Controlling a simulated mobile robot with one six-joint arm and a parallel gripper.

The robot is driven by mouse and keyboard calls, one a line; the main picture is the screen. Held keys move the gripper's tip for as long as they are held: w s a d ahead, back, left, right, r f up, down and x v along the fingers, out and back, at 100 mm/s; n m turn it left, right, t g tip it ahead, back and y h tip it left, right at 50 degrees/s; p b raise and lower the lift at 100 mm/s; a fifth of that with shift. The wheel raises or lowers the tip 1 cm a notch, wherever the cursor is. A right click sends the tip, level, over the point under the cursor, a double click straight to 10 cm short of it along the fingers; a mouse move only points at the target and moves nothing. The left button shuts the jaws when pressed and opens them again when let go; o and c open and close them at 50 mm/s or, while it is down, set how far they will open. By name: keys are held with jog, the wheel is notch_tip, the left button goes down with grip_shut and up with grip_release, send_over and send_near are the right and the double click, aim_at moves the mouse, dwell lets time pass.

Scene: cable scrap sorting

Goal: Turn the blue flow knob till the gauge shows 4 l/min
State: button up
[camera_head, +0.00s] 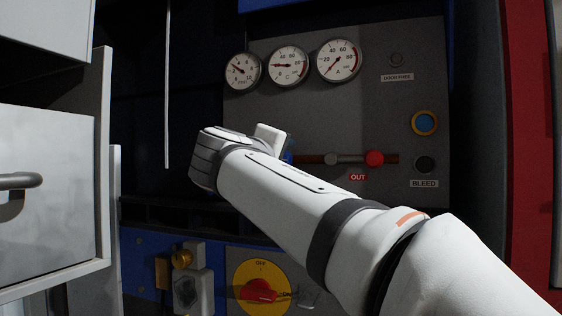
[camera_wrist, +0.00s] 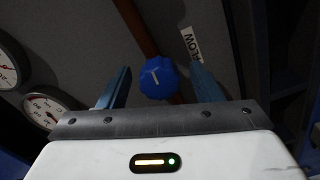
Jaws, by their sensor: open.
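The blue flow knob (camera_wrist: 158,79) shows in the wrist view, with a white mark on its face, mounted by a brown pipe. A FLOW label (camera_wrist: 193,45) sits beside it. My gripper (camera_wrist: 160,72) is open, with one blue finger on each side of the knob; the gaps show no clear contact. Three round gauges are at the top of the panel: left (camera_head: 243,71), middle (camera_head: 288,66) and right (camera_head: 339,61). The left gauge's needle points up and left; its exact reading is too small to tell.
A blue button with a yellow ring (camera_head: 424,123) and a BLEED button (camera_head: 424,164) are at the right. A yellow-and-red rotary switch (camera_head: 260,287) is below. A grey drawer (camera_head: 45,200) stands at the left.

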jog(key=v, duration=0.6)
jog(key=shift+s, duration=0.1)
dwell(0.3)
